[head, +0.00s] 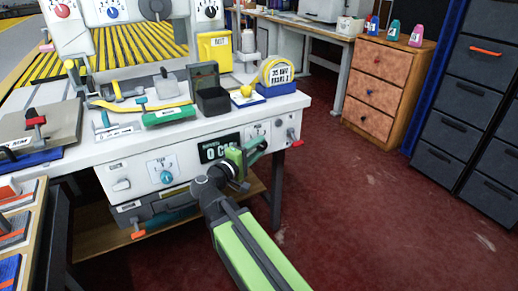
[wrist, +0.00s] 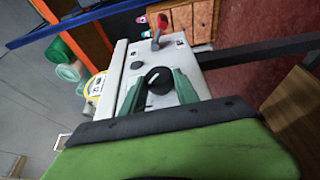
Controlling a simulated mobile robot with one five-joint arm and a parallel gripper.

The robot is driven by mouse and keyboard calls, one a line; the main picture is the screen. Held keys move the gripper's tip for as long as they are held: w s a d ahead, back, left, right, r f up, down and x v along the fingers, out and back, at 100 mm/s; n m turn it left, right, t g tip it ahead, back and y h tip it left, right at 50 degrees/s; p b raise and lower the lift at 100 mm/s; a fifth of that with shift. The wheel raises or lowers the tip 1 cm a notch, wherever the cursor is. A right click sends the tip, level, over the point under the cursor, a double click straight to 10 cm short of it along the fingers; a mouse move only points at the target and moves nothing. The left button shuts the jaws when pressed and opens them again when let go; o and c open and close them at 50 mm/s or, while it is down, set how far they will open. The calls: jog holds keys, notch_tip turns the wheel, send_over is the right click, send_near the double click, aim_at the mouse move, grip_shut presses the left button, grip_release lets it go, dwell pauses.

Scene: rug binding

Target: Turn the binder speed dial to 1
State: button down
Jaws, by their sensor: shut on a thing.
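A black dial (wrist: 158,80) with a white pointer line sits on the white front panel in the wrist view. My gripper (wrist: 160,84) has its two teal fingers around this dial, one on each side, shut on it. In the head view my gripper (head: 256,148) reaches the right part of the machine's front panel (head: 136,173). There a small white dial plate (head: 257,131) shows just above the fingers; the dial itself is mostly hidden by them. I cannot read the dial's setting.
A teal dial (head: 166,177) and a dark display (head: 214,150) are left of my gripper. A red handle (head: 294,138) sticks out to its right, also seen in the wrist view (wrist: 159,28). A wooden drawer unit (head: 385,85) stands behind; the red floor to the right is clear.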

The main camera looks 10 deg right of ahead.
jog(key=c, duration=0.9)
grip_release()
jog(key=shift+d, duration=0.1)
jog(key=v, duration=1.7)
jog(key=shift+s, duration=0.25)
